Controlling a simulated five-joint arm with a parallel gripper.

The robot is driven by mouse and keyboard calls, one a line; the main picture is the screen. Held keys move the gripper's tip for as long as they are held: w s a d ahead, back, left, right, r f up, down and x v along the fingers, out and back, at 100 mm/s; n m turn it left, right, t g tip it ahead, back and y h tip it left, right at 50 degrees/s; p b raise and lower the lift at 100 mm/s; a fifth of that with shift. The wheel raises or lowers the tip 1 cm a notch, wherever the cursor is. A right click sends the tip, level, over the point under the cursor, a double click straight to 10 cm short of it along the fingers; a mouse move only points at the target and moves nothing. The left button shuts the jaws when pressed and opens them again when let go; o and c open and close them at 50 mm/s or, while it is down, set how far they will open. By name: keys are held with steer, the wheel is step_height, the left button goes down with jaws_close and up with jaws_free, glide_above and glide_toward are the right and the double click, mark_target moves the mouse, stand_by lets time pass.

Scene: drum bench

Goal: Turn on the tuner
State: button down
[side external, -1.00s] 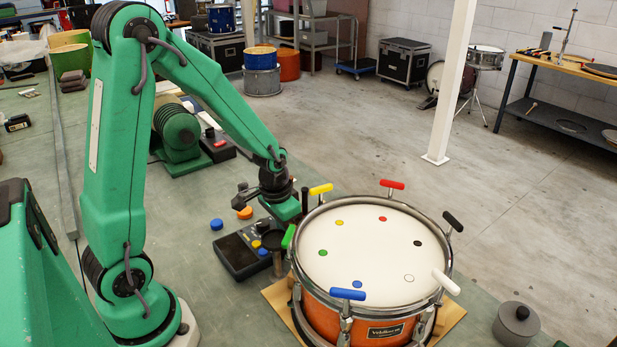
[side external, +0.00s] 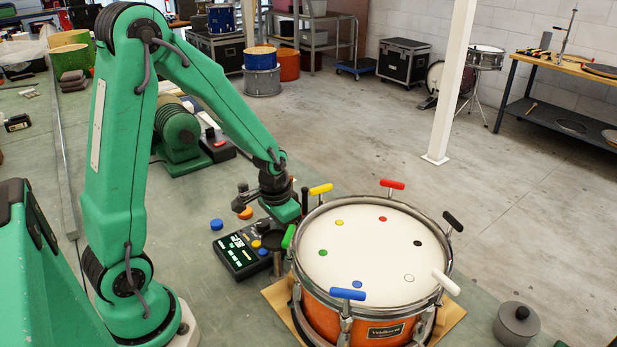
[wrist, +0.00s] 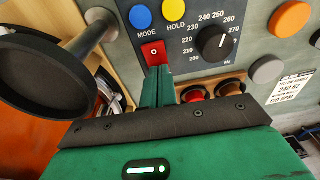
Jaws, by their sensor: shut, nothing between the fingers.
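The tuner (side external: 237,259) is a dark box on the bench, left of the drum. Its display and several keys glow green and white in the side view. The wrist view shows its panel (wrist: 186,48) with a blue MODE button (wrist: 140,17), a yellow HOLD button (wrist: 171,12), a black Hz dial (wrist: 214,43) and a red switch (wrist: 154,50). My gripper (wrist: 157,74) is shut and empty, its tips at the lower edge of the red switch; I cannot tell whether they touch. In the side view my gripper (side external: 283,210) is over the tuner's far right end.
The orange drum (side external: 365,303) with coloured T-handles around its rim stands close on the right. A dark round-topped post (side external: 274,240) stands between tuner and drum. A blue disc (side external: 216,225) and an orange disc (side external: 245,213) lie nearby. A grey pot (side external: 516,324) stands right of the drum.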

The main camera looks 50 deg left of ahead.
steer(key=shift+s+r, duration=0.2)
steer(key=shift+s, duration=0.45)
steer(key=shift+r, duration=0.15)
step_height(320, 180, up, 14)
steer(key=w, duration=0.1)
steer(key=shift+w+f, duration=0.2)
steer(key=shift+w, duration=0.15)
stand_by(0.4)
steer(key=shift+s+r, duration=0.1)
steer(key=s+d+r+t, duration=0.2)
steer(key=s+d+r, duration=0.1)
steer(key=s, duration=0.3)
steer(key=s+d+r+t, duration=0.2)
steer(key=s+d+r, duration=0.1)
steer(key=s, duration=0.3)
steer(key=shift+d, duration=0.25)
steer(key=c, duration=2.1)
jaws_free()
steer(key=shift+r, duration=0.1)
